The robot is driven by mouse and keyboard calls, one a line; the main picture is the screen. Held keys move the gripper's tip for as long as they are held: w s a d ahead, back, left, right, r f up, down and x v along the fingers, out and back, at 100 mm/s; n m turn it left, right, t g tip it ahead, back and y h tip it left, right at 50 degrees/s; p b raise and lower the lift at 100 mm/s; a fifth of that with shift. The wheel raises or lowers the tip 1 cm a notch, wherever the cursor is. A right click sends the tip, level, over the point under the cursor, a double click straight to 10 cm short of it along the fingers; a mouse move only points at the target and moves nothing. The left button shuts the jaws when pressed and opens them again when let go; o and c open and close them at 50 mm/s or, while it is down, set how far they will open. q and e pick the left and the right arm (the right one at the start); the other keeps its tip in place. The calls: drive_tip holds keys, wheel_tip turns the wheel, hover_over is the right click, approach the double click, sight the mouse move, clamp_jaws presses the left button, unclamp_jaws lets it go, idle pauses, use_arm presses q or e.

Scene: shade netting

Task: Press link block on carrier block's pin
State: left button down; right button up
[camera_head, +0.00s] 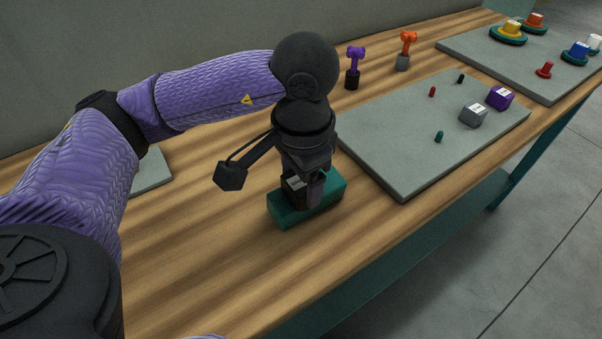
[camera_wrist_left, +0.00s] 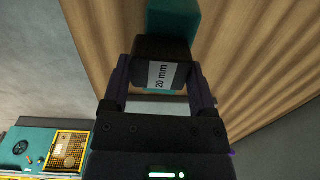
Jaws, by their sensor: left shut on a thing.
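The link block (camera_head: 293,188) looks to be the dark block with a white label. In the left wrist view this black block (camera_wrist_left: 160,47) reads "20 mm" and sits between the two fingers. My left gripper (camera_head: 304,184) is shut on it, pointing down over the teal block, which I take as the carrier block (camera_head: 333,190). The teal block lies on the wooden table and also shows beyond the black block in the wrist view (camera_wrist_left: 173,16). The pin is hidden. I cannot tell whether the two blocks touch. My right gripper is not in view.
A grey mat (camera_head: 385,165) to the right holds a grey block (camera_head: 473,116), a purple block (camera_head: 500,97) and small pegs. Purple (camera_head: 355,62) and orange (camera_head: 407,48) knobbed pieces stand behind. Another mat (camera_head: 480,55) carries round coloured parts. The table's front edge is close.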

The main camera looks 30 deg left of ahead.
sight(303, 185)
use_arm(q)
drive_tip(key=shift+f+y, duration=0.25)
drive_tip(key=shift+y, duration=0.05)
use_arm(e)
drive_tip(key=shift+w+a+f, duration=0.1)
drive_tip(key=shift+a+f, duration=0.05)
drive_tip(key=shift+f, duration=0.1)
use_arm(q)
unclamp_jaws()
drive_tip(key=shift+r, duration=0.35)
drive_tip(key=r+p, duration=0.1)
drive_tip(key=r, duration=0.2)
drive_tip(key=r+p, duration=0.1)
drive_tip(key=r, duration=0.2)
drive_tip(key=r+p, duration=0.2)
drive_tip(key=r, duration=0.1)
drive_tip(key=shift+s+d, duration=0.2)
drive_tip(key=shift+d, duration=0.1)
drive_tip(key=shift+r, duration=0.15)
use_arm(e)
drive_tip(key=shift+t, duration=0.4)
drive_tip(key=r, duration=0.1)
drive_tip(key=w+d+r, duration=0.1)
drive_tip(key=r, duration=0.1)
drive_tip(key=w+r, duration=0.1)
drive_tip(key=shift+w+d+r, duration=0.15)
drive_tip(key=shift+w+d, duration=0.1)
